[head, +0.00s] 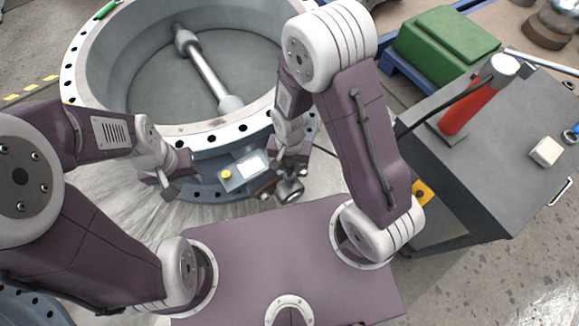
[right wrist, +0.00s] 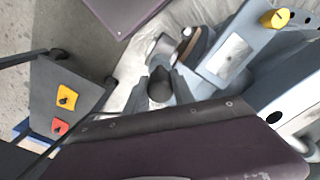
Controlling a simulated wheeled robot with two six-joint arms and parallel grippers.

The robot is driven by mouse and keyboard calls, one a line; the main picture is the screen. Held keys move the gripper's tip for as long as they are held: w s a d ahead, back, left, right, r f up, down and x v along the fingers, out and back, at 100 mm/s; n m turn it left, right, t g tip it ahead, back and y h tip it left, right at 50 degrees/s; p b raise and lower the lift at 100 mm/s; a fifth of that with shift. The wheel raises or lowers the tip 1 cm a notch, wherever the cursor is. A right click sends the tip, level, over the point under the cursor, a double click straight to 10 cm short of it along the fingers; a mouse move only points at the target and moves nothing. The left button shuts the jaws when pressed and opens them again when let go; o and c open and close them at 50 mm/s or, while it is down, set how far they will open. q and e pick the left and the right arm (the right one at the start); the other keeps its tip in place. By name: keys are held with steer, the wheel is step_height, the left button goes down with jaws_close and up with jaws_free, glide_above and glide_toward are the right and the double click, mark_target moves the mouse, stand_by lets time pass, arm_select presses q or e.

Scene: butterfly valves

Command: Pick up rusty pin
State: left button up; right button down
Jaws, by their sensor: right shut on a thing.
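My right gripper (head: 286,178) points down beside the near wall of the big valve ring. In the right wrist view its two dark fingers (right wrist: 160,88) are closed around a dark rounded piece, which I take to be the rusty pin (right wrist: 160,85). Only the pin's end shows; the rest is hidden between the fingers. Metal fittings with a brownish part (head: 267,188) show close by in the head view. My left gripper (head: 168,185) hangs near the ring's left front wall, apart from the pin. Its finger gap is not clear.
The grey valve ring (head: 85,65) with a shaft across it stands ahead. A grey box with a white label (head: 250,167) and a yellow knob (head: 226,174) is on its near side. A dark cart (head: 500,165) with a red-bodied tool (head: 465,108) stands at right.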

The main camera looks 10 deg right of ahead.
step_height(320, 180, up, 15)
steer(key=p, duration=0.5)
steer(key=shift+p, duration=0.4)
steer(key=shift+f, duration=0.15)
steer(key=w+d+r+n, duration=0.2)
steer(key=w+d+r, duration=0.55)
steer(key=d, duration=0.25)
step_height(320, 180, up, 12)
steer(key=s+n+p, duration=0.2)
steer(key=n+p, duration=0.1)
steer(key=p, duration=1.6)
steer(key=shift+s+a+r, duration=0.2)
steer(key=shift+s+a, duration=0.05)
